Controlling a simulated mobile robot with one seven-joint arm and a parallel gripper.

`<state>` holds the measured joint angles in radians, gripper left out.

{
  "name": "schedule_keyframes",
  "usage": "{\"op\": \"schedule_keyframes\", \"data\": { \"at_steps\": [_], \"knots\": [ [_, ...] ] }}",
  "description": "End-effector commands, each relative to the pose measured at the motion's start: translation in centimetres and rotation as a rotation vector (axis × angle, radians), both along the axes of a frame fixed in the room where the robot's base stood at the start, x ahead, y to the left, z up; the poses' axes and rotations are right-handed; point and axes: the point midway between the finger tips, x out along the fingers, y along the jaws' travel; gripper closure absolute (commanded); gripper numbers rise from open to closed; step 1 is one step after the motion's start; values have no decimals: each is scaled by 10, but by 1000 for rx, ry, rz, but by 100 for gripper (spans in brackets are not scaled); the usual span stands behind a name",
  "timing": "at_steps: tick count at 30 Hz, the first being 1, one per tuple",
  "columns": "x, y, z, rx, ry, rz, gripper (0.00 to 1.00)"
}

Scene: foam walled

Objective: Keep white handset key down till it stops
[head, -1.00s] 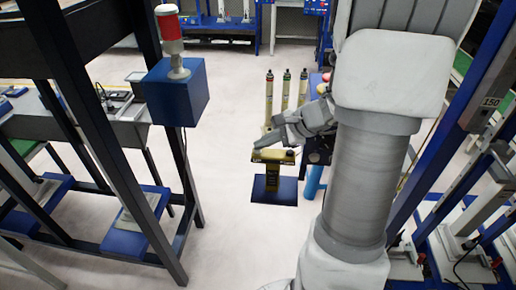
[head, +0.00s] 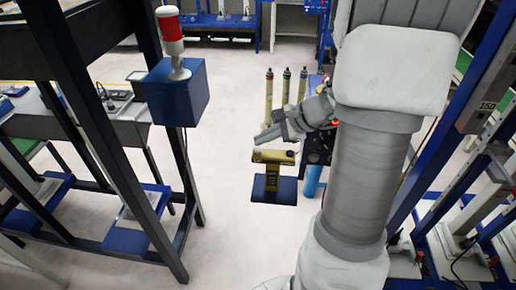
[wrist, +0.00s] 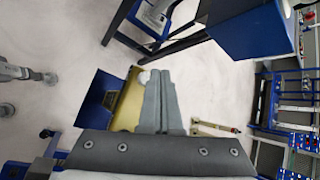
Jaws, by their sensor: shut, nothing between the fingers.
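My gripper (head: 264,137) is shut and empty. Its fingertips (wrist: 160,73) show just right of the white key in the wrist view. In the head view they are a little above the handset, with a small gap. The fingers hide part of the handset's right side in the wrist view.
A blue box with a red-and-white beacon (head: 170,35) stands to the left on a dark frame. Several slim yellowish cylinders (head: 286,87) stand behind my gripper. A blue cylinder (head: 312,181) is right of the handset. Pale floor is clear left of it.

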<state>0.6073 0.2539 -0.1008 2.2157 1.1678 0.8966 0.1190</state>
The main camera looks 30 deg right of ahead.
Motion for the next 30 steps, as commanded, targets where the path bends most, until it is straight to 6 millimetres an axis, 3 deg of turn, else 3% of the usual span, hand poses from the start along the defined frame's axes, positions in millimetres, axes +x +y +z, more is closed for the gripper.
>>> {"op": "schedule_keyframes", "data": {
  "at_steps": [15,30],
  "knots": [
    [0,0,48,0,-2,0,100],
    [0,0,50,0,0,0,100]
  ]
}}
